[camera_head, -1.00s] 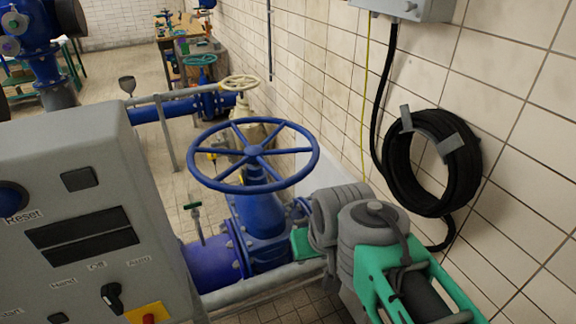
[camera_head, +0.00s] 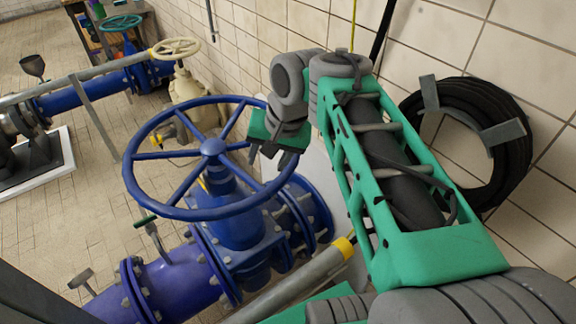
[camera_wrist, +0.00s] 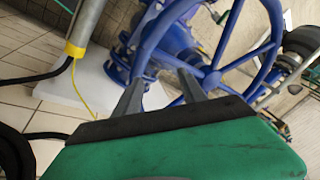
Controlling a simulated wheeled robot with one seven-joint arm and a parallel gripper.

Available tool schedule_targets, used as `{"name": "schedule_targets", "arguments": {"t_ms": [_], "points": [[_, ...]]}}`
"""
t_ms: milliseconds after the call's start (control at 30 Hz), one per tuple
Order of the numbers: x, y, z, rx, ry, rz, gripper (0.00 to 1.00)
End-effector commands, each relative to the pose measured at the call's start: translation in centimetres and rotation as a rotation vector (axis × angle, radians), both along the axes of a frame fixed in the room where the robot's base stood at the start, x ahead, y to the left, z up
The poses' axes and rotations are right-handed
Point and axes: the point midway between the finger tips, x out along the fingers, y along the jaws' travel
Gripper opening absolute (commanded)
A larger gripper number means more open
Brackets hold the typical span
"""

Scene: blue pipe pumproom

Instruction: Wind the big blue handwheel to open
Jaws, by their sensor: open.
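The big blue handwheel (camera_head: 213,147) has spokes and a round rim and sits on a blue valve body (camera_head: 240,215) on a blue pipe. My gripper (camera_head: 269,160) is at the right side of the wheel's rim, fingers pointing down, open. In the head view the fingers overlap the rim's right part; I cannot tell whether they touch it. In the wrist view, the two grey fingers of my gripper (camera_wrist: 160,88) reach toward the handwheel (camera_wrist: 212,78), with its rim and spokes just beyond them. Nothing is held between the fingers.
A cream handwheel (camera_head: 176,48) on a cream valve and a teal handwheel (camera_head: 120,22) stand behind. A black hose coil (camera_head: 510,125) hangs on the tiled wall at right. A grey pipe with a yellow band (camera_head: 342,247) runs below my arm.

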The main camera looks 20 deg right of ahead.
Motion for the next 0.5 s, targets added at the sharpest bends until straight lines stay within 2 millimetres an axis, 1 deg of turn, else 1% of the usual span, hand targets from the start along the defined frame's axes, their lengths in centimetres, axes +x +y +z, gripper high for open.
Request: {"name": "schedule_targets", "arguments": {"t_ms": [33, 133, 200, 233, 300, 367, 500], "points": [[1.3, -2.3, -1.8, 0.058, 0.035, -0.117, 0.49], [2.2, -6.0, -1.9, 0.143, 0.093, -0.309, 0.49], [2.3, -8.0, -1.9, 0.172, 0.120, -0.397, 0.49], [2.3, -8.5, -1.9, 0.181, 0.128, -0.424, 0.49], [2.3, -9.1, -2.0, 0.191, 0.137, -0.455, 0.49], [2.4, -9.1, -2.6, 0.193, 0.140, -0.461, 0.49], [3.1, -8.5, -5.2, 0.192, 0.141, -0.459, 0.49]]}}
